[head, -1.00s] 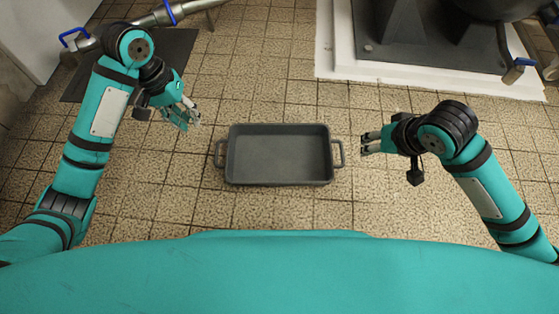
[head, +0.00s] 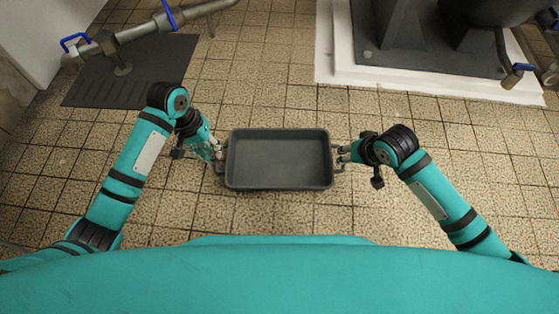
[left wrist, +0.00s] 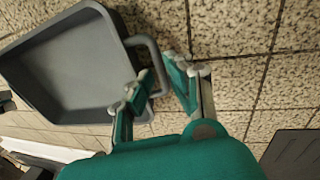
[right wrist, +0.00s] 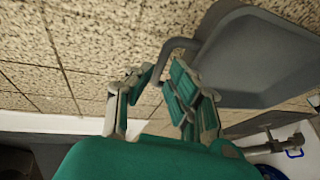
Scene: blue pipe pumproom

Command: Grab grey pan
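The grey pan (head: 279,160) is a rectangular, empty tray with a loop handle at each short end. It appears level in front of me, above or on the tiled floor; I cannot tell its support. My left gripper (head: 217,152) is at the pan's left handle. In the left wrist view, its open fingers (left wrist: 160,82) stand on both sides of the handle bar (left wrist: 158,62). My right gripper (head: 342,154) is at the right handle. In the right wrist view, its open fingers (right wrist: 155,88) straddle that handle (right wrist: 174,46). Contact is unclear in both.
A dark mat (head: 128,75) lies at the upper left under a metal pipe (head: 150,28) with blue-handled valves. A white plinth (head: 335,45) with dark machinery stands at the upper right. The tiled floor around the pan is clear.

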